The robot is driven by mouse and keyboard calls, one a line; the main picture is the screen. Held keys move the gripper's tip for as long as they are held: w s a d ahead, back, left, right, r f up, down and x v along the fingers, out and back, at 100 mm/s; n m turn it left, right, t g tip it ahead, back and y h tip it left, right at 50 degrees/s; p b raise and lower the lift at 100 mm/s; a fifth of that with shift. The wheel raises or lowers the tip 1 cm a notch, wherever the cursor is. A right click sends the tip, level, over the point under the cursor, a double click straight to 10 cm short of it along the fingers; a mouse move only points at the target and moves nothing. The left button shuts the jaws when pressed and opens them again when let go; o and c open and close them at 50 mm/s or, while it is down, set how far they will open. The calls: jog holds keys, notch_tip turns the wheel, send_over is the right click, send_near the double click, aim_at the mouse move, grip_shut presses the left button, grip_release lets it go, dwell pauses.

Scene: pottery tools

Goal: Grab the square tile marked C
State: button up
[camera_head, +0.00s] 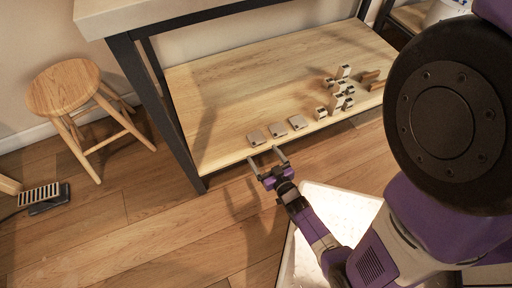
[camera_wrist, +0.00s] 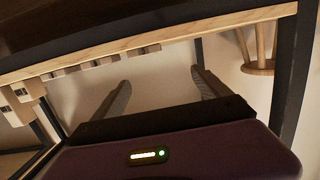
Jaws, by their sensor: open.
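My gripper (camera_head: 264,155) is open and empty, just in front of the shelf edge near the left and middle tiles. In the wrist view, my gripper's fingers (camera_wrist: 160,78) are spread apart with nothing between them. Small tile edges (camera_wrist: 150,49) show along the shelf edge there.
Several small blocks (camera_head: 343,90) stand clustered on the shelf, right of the tiles. The shelf (camera_head: 225,95) is bare behind the tiles. A dark table leg (camera_head: 155,100) stands at the shelf's left front corner. A wooden stool (camera_head: 64,88) and a foot pedal (camera_head: 45,197) are farther left.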

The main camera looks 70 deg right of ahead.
aim_at(258, 141)
jog(key=shift+m+h, duration=0.3)
jog(key=w+d+f+b, duration=0.1)
jog(key=d, duration=0.1)
jog(key=w+d+f+b, duration=0.1)
jog(key=d, duration=0.2)
jog(key=w+d+f+b, duration=0.1)
jog(key=d+f, duration=0.1)
jog(key=shift+w+d+b, duration=0.15)
jog(key=shift+w+b, duration=0.1)
jog(key=shift+b, duration=0.05)
jog(key=shift+w+d, duration=0.35)
jog(key=shift+d, duration=0.05)
jog(key=c, duration=1.6)
